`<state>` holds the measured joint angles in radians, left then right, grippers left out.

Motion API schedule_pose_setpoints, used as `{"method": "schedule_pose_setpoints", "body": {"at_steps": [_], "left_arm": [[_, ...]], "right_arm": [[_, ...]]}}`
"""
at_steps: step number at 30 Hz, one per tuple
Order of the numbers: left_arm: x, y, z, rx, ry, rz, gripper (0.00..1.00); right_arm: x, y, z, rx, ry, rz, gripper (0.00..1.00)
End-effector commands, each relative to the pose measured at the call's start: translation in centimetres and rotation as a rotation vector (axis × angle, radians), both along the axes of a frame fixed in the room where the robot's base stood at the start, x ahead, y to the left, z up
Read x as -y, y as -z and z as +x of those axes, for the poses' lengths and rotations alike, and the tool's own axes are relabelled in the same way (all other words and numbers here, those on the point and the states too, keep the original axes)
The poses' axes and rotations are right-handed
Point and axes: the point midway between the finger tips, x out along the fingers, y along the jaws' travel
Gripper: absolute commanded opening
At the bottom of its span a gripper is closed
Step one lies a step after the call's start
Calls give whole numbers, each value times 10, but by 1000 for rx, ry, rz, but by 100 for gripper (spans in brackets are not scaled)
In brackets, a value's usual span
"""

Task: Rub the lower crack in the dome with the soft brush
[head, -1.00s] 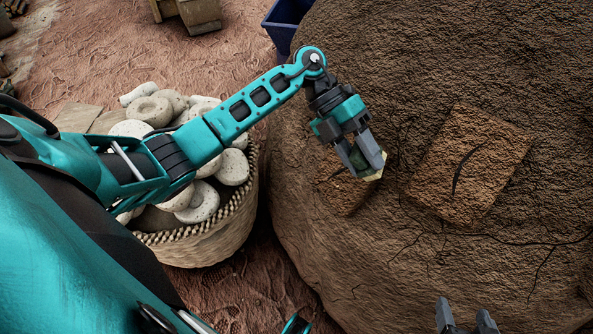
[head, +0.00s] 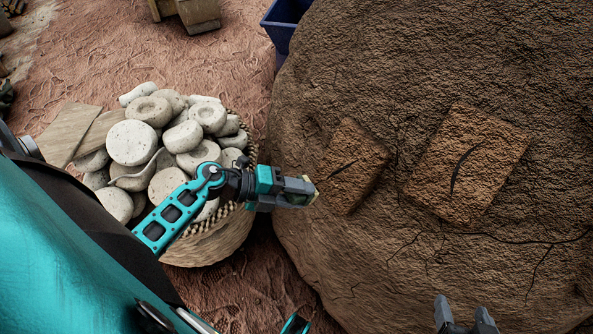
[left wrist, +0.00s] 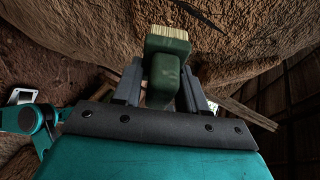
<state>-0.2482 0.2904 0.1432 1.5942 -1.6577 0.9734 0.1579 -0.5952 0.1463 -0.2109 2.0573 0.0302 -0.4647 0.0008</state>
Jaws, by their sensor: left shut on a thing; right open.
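My left gripper (head: 296,192) is shut on the soft brush (left wrist: 167,62), which has a green handle and pale bristles. In the left wrist view the bristles point up toward the dome. In the head view the brush tip is close to the dome's left side, left of a smaller square patch; contact cannot be told. The dome (head: 400,60) is brown mud. The smaller patch holds one dark crack (head: 343,168); a larger patch to the right holds a curved crack (head: 462,168). My right gripper (head: 466,318) is open and empty at the bottom edge.
A woven basket (head: 215,243) full of pale round stone-like pieces stands left of the dome, beneath my left forearm. A blue bin (head: 280,20) stands behind. Thin branching cracks (head: 530,243) run low on the dome. Reddish ground lies around.

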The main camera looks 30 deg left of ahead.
Motion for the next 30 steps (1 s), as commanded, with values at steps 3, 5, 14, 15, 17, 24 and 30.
{"method": "schedule_pose_setpoints", "body": {"at_steps": [3, 5, 14, 15, 17, 24, 30], "left_arm": [[5, 7, 10, 2, 2, -2, 17], [7, 10, 15, 3, 2, -2, 17], [19, 22, 39, 0, 4, -1, 17], [20, 22, 41, 0, 4, -1, 17], [21, 23, 43, 1, 4, -2, 17], [22, 23, 46, -1, 5, -2, 17], [22, 23, 46, -1, 4, -1, 17]], "right_arm": [[0, 11, 0, -3, 0, 1, 67], [0, 16, -1, -6, 0, 0, 67], [-2, 31, 0, -4, -4, 4, 67], [-2, 32, 0, -3, -4, 4, 67], [-2, 33, 0, -3, -5, 3, 67], [-1, 34, 1, 1, -9, -3, 67], [-1, 33, 1, 2, -10, -4, 67]]}}
